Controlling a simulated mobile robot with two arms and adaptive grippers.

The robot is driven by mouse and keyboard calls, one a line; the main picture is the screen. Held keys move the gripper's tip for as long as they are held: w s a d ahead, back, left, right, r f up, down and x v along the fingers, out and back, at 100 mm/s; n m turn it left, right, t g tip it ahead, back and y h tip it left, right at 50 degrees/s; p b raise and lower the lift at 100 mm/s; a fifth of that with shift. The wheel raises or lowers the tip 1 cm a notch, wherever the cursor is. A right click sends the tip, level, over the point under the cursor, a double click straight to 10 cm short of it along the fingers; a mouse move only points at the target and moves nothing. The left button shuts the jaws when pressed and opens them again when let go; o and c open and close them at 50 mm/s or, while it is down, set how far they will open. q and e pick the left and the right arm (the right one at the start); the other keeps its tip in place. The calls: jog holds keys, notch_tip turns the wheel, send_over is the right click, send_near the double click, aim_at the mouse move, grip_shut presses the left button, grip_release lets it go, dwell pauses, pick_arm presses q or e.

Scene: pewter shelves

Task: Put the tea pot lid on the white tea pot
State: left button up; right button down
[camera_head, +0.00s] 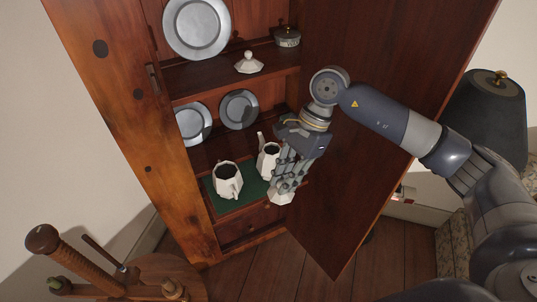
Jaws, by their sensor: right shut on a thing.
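Two white faceted pots with dark open tops stand on the green mat in the cabinet: a left pot (227,178) and a right pot (267,160). I cannot tell for certain which is the tea pot. A white lid with a knob (249,64) sits on the shelf above. My right gripper (284,184) is in front of the right pot, partly covering it. It is shut on a white faceted piece (281,196) that looks like a lid, partly hidden by the fingers. My left gripper is not in view.
The green mat (222,205) lies on the low shelf. Pewter plates (196,27) stand on the shelves, and a small lidded pot (288,37) is at upper right. The open cabinet door (340,215) stands right of the gripper. A spinning wheel (150,275) is at lower left.

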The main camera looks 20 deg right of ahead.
jog(key=w+d+f+m+t+b, duration=0.35)
jog(key=w+f+m, duration=0.2)
jog(key=m, duration=0.55)
jog(key=m+p, duration=0.1)
jog(key=p, duration=0.2)
send_over(275, 151)
jog(key=shift+f+t+h, duration=0.4)
jog(key=shift+f+t, duration=0.05)
notch_tip(275, 151, down, 3)
jog(key=shift+s+r+p, duration=0.15)
jog(key=shift+p, duration=0.3)
jog(key=shift+f, duration=0.6)
jog(key=c, duration=1.5)
grip_release()
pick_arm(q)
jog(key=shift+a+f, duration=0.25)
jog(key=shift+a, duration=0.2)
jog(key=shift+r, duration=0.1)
